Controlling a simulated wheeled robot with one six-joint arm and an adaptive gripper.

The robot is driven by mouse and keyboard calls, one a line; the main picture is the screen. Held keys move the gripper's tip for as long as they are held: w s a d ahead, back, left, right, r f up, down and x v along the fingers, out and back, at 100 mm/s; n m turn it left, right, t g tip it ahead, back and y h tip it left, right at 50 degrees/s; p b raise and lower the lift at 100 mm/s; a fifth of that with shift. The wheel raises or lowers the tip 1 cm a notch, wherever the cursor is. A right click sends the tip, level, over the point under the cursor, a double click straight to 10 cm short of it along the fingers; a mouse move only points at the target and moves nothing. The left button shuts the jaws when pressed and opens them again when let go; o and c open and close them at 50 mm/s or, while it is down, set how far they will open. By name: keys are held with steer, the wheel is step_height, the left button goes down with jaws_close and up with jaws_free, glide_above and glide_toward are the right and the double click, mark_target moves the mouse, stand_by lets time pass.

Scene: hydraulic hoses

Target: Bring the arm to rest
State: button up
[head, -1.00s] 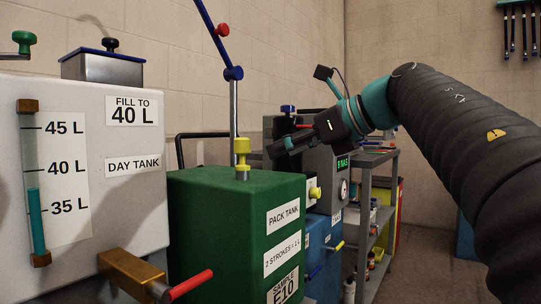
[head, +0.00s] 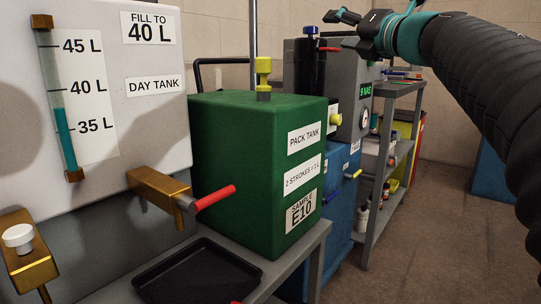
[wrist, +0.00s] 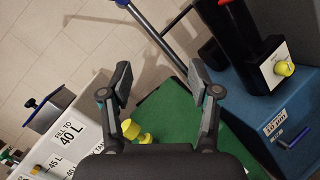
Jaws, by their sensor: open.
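My arm (head: 490,70) reaches in from the right edge in the head view, with a black sleeve and a teal wrist. My gripper (head: 335,17) is at the top of that view, in the air above the bench units. In the wrist view my gripper (wrist: 158,80) has its two fingers spread apart with nothing between them. The green pack tank (wrist: 170,112) with its yellow knob lies beyond and below the fingers. No held object shows.
The white day tank (head: 150,55) with a level gauge stands left. The green pack tank (head: 235,150) is beside it, with a black tray (head: 197,275) in front. A blue unit (head: 338,190) and a grey shelf (head: 378,190) stand behind. Open floor (head: 430,240) lies right.

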steer(key=s+d+f+m+h+p, duration=0.1)
steer(key=d+f+m+h, duration=0.5)
steer(key=m, duration=0.5)
steer(key=s+d+f+m+h+p, duration=0.1)
steer(key=d+f+m+h, duration=0.3)
steer(key=d+m+h, duration=0.5)
steer(key=s+f+m+g+p, duration=0.1)
steer(key=s+f+m+g, duration=0.35)
steer(key=f+m, duration=0.45)
steer(key=s+a+f+m+g+y+p, duration=0.2)
steer(key=s+a+f+g, duration=0.1)
steer(key=s+f, duration=0.45)
steer(key=s+a+f+m+g+y+p, duration=0.1)
steer(key=s+a+f+m+g, duration=0.2)
steer(key=s+f, duration=0.45)
steer(key=s+a+f+g+y+p, duration=0.1)
steer(key=s+a+f+y+p, duration=0.2)
steer(key=s+a, duration=0.5)
steer(key=shift+s+f+n+p, duration=0.3)
steer(key=shift+f+p, duration=0.2)
steer(key=shift+p, duration=0.15)
